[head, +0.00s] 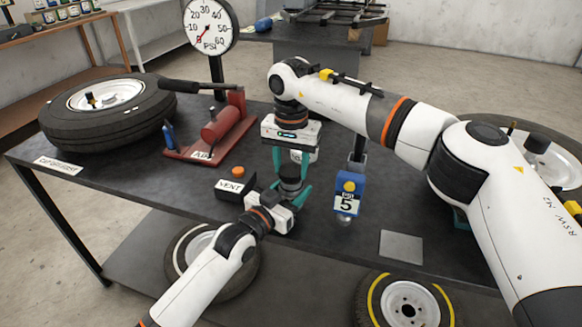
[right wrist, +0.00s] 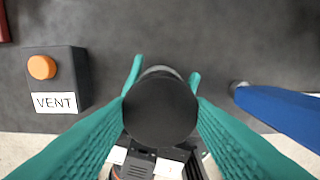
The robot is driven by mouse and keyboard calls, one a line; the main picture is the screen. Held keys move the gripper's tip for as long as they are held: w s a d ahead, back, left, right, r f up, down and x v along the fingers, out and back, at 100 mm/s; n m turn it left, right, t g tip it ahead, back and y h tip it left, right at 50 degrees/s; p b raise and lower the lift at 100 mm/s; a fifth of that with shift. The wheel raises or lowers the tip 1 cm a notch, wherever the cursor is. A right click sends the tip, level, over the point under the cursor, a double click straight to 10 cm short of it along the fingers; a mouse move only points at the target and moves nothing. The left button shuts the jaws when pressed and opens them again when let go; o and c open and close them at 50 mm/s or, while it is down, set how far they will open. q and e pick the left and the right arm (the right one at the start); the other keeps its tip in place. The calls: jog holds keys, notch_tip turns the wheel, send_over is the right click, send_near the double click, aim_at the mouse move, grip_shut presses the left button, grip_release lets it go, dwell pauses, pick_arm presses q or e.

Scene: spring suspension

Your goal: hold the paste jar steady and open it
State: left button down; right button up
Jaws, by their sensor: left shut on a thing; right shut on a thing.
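The paste jar (head: 290,187) stands upright on the dark table, a small dark cylinder mostly hidden between both grippers. Its round black lid (right wrist: 160,110) fills the middle of the right wrist view, with a strip of greyer jar body (right wrist: 160,70) behind it. My right gripper (head: 291,172) points straight down from above, its teal fingers shut on the lid from both sides. My left gripper (head: 289,195) reaches in low from the front, shut around the jar body. Its teal fingertips (right wrist: 165,76) show on either side of the jar in the right wrist view.
A black vent box (head: 235,185) with an orange button is just left of the jar. A red pump (head: 215,130), a tyre (head: 105,125) and a grey plate (head: 401,246) are also on the table.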

aim_at(291, 170)
jog(key=shift+r, duration=0.2)
jog(key=shift+r, duration=2)
pick_arm(q)
jog(key=shift+c, duration=2.4)
grip_release()
jog(key=shift+s+a, duration=0.1)
